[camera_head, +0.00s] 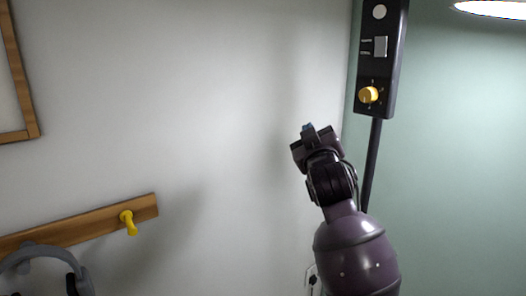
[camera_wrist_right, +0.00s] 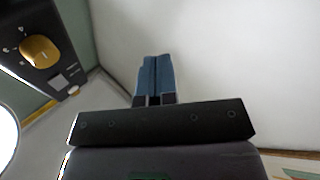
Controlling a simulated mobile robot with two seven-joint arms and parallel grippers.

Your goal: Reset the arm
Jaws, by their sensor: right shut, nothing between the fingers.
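My right arm rises from the bottom of the head view, and its gripper (camera_head: 308,128) points up and away in front of the pale wall. In the right wrist view the two blue fingers of the right gripper (camera_wrist_right: 156,75) lie together with nothing between them. My left gripper is not in the head view.
A black control panel (camera_head: 381,60) with a yellow knob (camera_head: 369,95) stands on a dark pole to the right of my gripper; it also shows in the right wrist view (camera_wrist_right: 35,50). A wooden rail (camera_head: 80,229) with a yellow peg (camera_head: 128,222) and grey headphones (camera_head: 45,262) is at lower left.

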